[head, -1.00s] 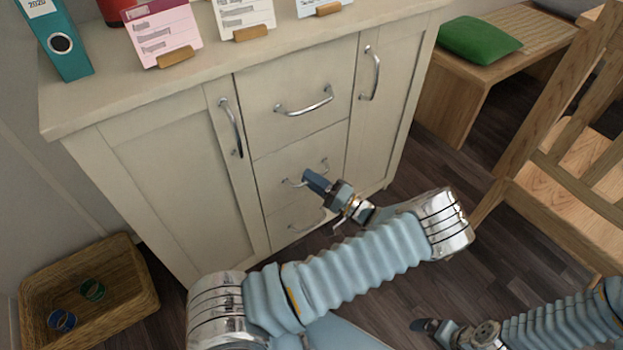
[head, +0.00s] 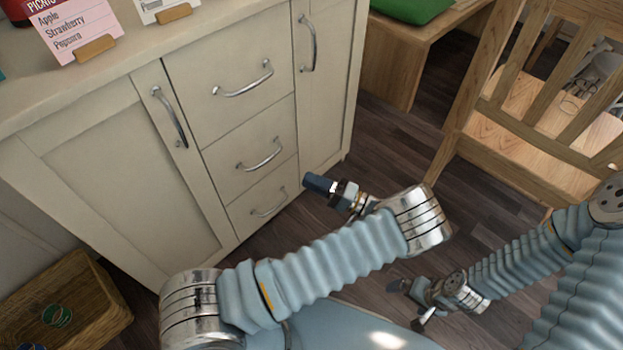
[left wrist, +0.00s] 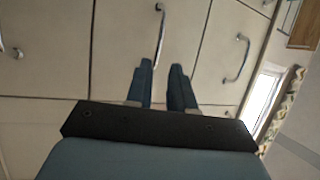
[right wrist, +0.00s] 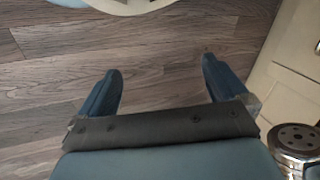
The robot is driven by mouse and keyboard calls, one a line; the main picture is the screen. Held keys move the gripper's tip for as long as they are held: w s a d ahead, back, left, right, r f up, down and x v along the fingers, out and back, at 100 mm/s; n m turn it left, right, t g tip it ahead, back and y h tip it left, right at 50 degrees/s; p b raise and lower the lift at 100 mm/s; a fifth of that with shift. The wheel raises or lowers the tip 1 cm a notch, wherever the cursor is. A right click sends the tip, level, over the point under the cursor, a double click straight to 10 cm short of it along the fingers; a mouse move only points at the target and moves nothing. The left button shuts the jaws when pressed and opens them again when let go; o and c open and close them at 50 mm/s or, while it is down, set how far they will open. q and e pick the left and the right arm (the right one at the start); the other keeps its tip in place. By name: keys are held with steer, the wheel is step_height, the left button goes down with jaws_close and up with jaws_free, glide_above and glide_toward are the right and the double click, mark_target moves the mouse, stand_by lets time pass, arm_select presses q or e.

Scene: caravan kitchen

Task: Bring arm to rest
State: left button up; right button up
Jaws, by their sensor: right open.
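My left arm reaches across the head view, and its gripper (head: 318,184) hangs in front of the cream cabinet's lower right drawers, over the dark floor's edge. In the left wrist view its two blue fingers (left wrist: 161,68) are a narrow gap apart with nothing between them, facing the cabinet front. My right gripper (head: 408,302) is low over the floor at the lower right of the head view. In the right wrist view its fingers (right wrist: 162,72) are wide apart and empty, with floor planks beyond.
The cream cabinet (head: 90,185) with metal handles fills the left. A wooden chair (head: 460,120) and a bench with a green cushion (head: 410,8) stand at the right and back. Dark floor (head: 385,150) is clear between.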

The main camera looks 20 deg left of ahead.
arm_select(q)
steer(key=shift+a, duration=0.1)
steer(key=s+a+f+m+g+h+p, duration=0.1)
steer(key=s+a+f+g+h, duration=0.15)
steer(key=s+f+h, duration=0.45)
steer(key=s+a+f+m+g+h+p, duration=0.1)
steer(key=s+f+g+h, duration=0.3)
steer(key=s+f+h, duration=0.35)
steer(key=s+d+n+t+h+p, duration=0.1)
steer(key=s+d+t+h+p, duration=0.3)
steer(key=d+h, duration=0.6)
steer(key=w+r+t, duration=0.1)
steer(key=w+r+t+b, duration=0.1)
steer(key=w+d+r+n+t, duration=0.1)
steer(key=r, duration=0.1)
steer(key=shift+t+h+b, duration=0.25)
steer(key=shift+t+b, duration=0.05)
steer(key=shift+t, duration=0.05)
